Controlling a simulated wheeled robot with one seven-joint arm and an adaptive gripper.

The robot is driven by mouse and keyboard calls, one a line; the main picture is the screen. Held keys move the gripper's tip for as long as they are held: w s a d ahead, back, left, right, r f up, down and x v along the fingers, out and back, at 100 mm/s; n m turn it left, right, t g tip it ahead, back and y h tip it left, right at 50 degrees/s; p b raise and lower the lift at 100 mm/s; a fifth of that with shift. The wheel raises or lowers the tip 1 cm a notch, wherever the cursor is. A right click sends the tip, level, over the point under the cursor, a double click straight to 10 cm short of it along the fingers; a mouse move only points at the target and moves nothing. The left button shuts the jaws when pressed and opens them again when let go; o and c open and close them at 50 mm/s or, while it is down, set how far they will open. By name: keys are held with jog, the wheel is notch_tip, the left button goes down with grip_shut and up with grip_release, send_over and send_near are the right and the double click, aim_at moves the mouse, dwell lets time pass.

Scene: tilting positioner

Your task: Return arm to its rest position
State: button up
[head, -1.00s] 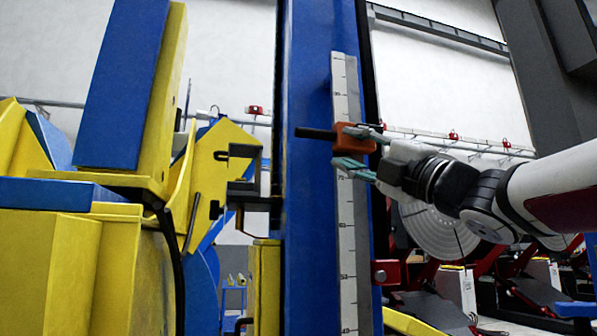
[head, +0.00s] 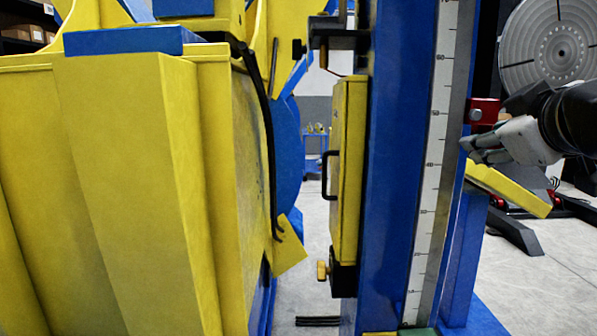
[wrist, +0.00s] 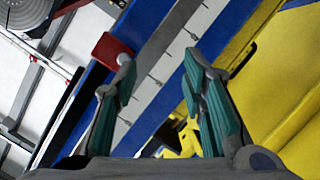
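My gripper (head: 472,150) is at the right of the tall blue column (head: 400,130), just below a small red block (head: 484,111) on the column's edge. In the wrist view my gripper (wrist: 158,60) shows two teal-padded fingers spread apart with nothing between them. The white ruler scale (head: 433,170) runs down the column; it also shows beyond the fingers in the wrist view (wrist: 160,62). The red block (wrist: 112,50) appears behind the left fingertip there. Whether the fingers touch the column cannot be told.
The large yellow positioner body (head: 125,180) fills the left. A yellow box with a black handle (head: 347,170) is on the column's left side. A grey round disc (head: 548,45) stands behind at upper right. Grey floor (head: 560,250) is open at lower right.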

jog(key=s+a+f+m+g+y, duration=0.1)
jog(key=s+a+f+m+g, duration=0.2)
jog(key=s+f, duration=0.7)
jog(key=s+a+f+m+g+y, duration=0.1)
jog(key=s+a+f+m+g, duration=0.1)
jog(key=s+a+f+g, duration=0.4)
jog(key=s+f+g, duration=0.1)
jog(key=s+f, duration=0.3)
jog(key=f, duration=0.2)
jog(key=shift+s+f+m+g+p, duration=0.25)
jog(key=shift+f+m+g+p, duration=0.05)
jog(key=shift+m+p, duration=0.1)
jog(key=shift+w+r, duration=0.1)
jog(key=shift+c, duration=0.2)
